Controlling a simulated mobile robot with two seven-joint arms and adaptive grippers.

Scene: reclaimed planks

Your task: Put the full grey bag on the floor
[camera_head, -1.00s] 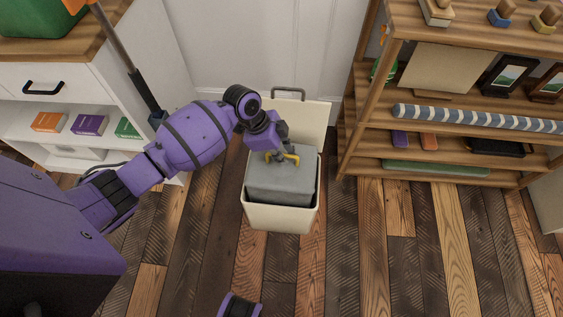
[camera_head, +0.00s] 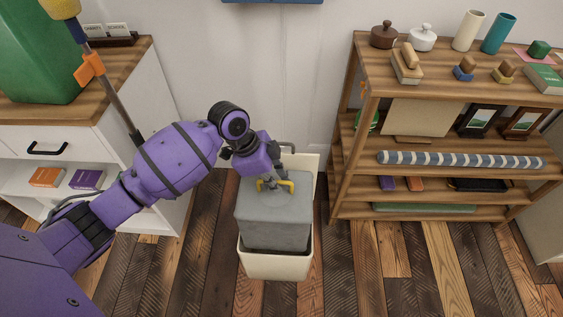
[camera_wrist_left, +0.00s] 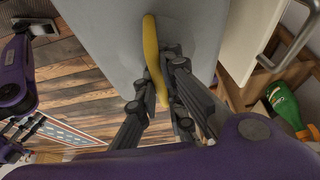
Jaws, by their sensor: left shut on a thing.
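The full grey bag (camera_head: 273,222) is a boxy grey block with a yellow handle (camera_wrist_left: 155,60) on top. It stands upright, its lower part inside a cream bin (camera_head: 275,266) and much of it above the rim. My left gripper (camera_head: 275,186) is above the bag, shut on the yellow handle. In the left wrist view the fingers (camera_wrist_left: 160,90) close around the handle, with the grey bag top behind them. The bag's bottom is hidden in the bin. My right gripper is not in view in the head view.
The bin's lid stands open at the back, against the white wall. A wooden shelf (camera_head: 450,115) with a striped roll (camera_head: 460,160) is on the right. A white cabinet (camera_head: 75,150) is on the left. Bare plank floor (camera_head: 370,285) lies in front and to the right.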

